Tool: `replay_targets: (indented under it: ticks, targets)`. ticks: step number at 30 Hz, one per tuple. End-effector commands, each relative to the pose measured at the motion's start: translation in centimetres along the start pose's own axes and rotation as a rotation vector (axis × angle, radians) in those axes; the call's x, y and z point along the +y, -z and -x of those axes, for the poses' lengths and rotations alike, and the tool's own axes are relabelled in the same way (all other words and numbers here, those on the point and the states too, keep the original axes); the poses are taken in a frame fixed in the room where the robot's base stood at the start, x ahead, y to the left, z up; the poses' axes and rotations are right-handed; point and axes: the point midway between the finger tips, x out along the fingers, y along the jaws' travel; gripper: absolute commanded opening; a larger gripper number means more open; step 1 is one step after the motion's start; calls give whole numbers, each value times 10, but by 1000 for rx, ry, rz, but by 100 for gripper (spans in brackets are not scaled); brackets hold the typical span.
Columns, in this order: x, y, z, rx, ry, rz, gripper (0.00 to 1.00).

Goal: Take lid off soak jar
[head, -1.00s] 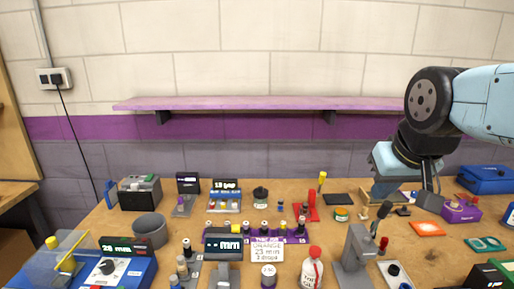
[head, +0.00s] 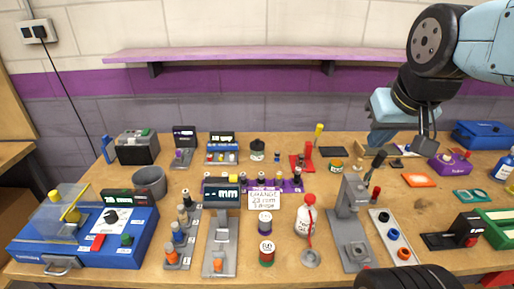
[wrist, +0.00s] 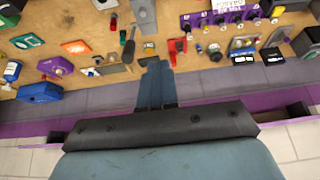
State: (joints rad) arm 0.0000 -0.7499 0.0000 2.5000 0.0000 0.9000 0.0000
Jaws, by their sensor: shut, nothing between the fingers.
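A small squat jar with a dark lid (head: 257,147) stands toward the back of the bench, left of a red stand; it looks like the soak jar, but no label on it is readable. Its lid appears to be on. The jar also shows small and dark in the wrist view (wrist: 215,53). My gripper (head: 377,148) hangs over the back right of the bench, well to the right of the jar and apart from it. Its blue fingers are together and empty, pointing down; they also show in the wrist view (wrist: 152,63).
A red stand (head: 303,160) and a low green-and-orange jar (head: 336,165) lie between jar and gripper. A blue rack (head: 222,157) is left of the jar. A grey press (head: 350,215), a red-capped bottle (head: 305,220) and a purple rack (head: 290,186) stand nearer. A purple shelf (head: 270,55) runs above.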

Motion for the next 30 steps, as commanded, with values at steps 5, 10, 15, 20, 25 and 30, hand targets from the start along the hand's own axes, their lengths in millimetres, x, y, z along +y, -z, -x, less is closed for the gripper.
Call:
replay_targets:
  ticks: [5,10,15,20,25,30]
  targets:
    - [0,0,0,0,0,0,0]
    - [0,0,0,0,0,0,0]
    - [0,1,0,0,0,0,8]
    - [-2,14,-3,-12,-12,-9,23]
    - [-9,44,-14,-34,-44,-30,39]
    - [-21,77,-29,-51,-74,-54,56]
